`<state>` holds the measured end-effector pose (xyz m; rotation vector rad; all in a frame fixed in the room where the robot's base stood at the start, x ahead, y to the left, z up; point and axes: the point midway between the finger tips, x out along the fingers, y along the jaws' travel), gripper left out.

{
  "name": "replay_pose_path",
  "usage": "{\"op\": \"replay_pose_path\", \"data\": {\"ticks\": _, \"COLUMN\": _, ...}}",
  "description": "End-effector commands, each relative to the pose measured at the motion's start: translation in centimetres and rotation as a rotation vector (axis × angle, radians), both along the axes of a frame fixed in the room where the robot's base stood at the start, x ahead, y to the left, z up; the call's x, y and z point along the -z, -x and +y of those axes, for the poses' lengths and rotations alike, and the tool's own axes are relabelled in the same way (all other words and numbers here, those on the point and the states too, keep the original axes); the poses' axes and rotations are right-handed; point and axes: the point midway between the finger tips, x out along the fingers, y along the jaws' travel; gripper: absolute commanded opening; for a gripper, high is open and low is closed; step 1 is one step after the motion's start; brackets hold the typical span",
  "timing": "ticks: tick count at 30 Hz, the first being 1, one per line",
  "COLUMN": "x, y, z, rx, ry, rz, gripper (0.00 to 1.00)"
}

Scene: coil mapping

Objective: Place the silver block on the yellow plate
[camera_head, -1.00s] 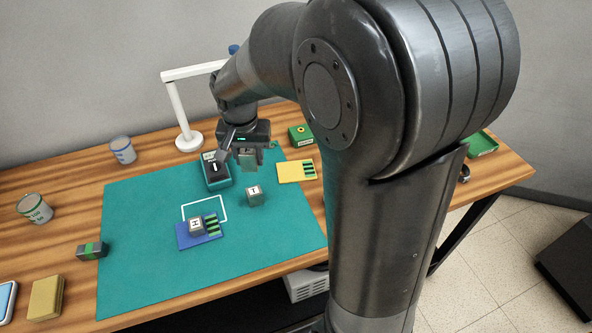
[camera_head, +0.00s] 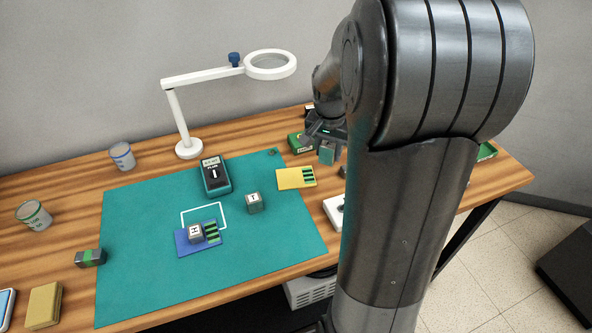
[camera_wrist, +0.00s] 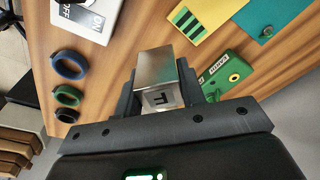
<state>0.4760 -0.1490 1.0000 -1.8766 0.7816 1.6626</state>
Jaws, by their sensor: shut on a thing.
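My gripper (camera_head: 326,150) is shut on a silver block (camera_wrist: 158,80) marked with a dark letter, which shows clearly between the fingers in the wrist view. In the head view the gripper is above the right part of the table, right of the yellow plate (camera_head: 296,178). The yellow plate has green stripes and lies flat at the mat's right edge, with nothing on it. Part of it also shows at the top of the wrist view (camera_wrist: 212,12). Two other silver blocks stay on the mat: one stands alone (camera_head: 254,203), one on the blue plate (camera_head: 195,233).
A green box (camera_head: 297,142) lies behind the yellow plate. A white switch box (camera_head: 334,209) lies to its right, partly hidden by my arm. A meter (camera_head: 214,175) and a white magnifier lamp (camera_head: 188,148) stand farther left. Several coloured rings (camera_wrist: 68,65) lie on the wood.

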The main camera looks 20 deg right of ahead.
Motion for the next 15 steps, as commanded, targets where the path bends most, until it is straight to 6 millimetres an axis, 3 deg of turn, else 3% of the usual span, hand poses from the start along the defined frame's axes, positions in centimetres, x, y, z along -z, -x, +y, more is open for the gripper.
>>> {"op": "replay_pose_path", "data": {"ticks": 9, "x": 4.2, "y": -4.5, "z": 5.4, "rx": -0.004, "ry": 0.0, "rz": 0.001, "gripper": 0.07}}
{"op": "replay_pose_path", "data": {"ticks": 15, "x": 5.2, "y": -5.5, "z": 6.7, "rx": -0.002, "ry": -0.001, "rz": -0.001, "gripper": 0.07}}
